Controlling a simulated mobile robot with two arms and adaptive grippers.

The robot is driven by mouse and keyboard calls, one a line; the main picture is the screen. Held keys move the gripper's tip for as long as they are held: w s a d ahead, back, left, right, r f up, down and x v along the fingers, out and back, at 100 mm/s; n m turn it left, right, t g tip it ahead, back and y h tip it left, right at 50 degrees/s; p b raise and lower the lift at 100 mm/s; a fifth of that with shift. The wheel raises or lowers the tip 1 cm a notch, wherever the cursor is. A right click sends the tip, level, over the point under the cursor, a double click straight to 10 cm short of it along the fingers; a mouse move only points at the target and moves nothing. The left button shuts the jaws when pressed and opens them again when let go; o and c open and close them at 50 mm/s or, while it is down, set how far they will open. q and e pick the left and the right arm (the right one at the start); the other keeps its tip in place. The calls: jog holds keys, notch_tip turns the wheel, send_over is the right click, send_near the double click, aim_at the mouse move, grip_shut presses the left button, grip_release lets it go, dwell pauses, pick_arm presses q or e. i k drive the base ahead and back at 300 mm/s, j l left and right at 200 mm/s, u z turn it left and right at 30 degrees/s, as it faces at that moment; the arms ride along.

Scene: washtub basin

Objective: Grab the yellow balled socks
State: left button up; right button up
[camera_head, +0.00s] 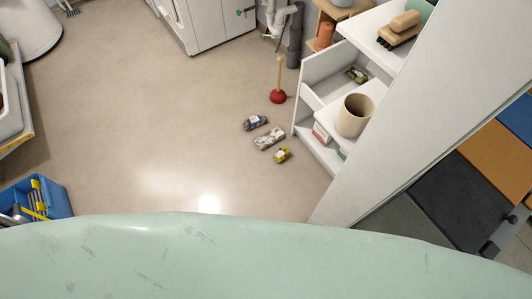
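A small yellow bundle (282,155), which looks like the yellow balled socks, lies on the floor near the open white shelf unit. It has a pale patch on top. A grey-white patterned bundle (269,139) lies just beyond it to the upper left, and a blue patterned bundle (256,122) lies farther up. The yellow one is apart from my grippers, neither of which is in view.
A red plunger (278,97) stands beyond the bundles. The white shelf unit (315,95) to the right holds a beige cup (355,116). A blue crate (52,197) is at left. Open floor lies left of the bundles. A pale green scratched surface (250,255) fills the bottom.

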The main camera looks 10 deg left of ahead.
aim_at(284, 153)
jog(key=j+z, duration=0.1)
jog(key=z, duration=1)
jog(key=j+z, duration=0.4)
jog(key=j, duration=0.15)
jog(key=j+z, duration=0.4)
jog(key=k+j+z, duration=0.1)
jog(key=j+z, duration=0.25)
jog(key=j, duration=0.3)
jog(key=k+j+z, duration=0.15)
jog(key=j+z, duration=0.25)
jog(key=j, duration=0.1)
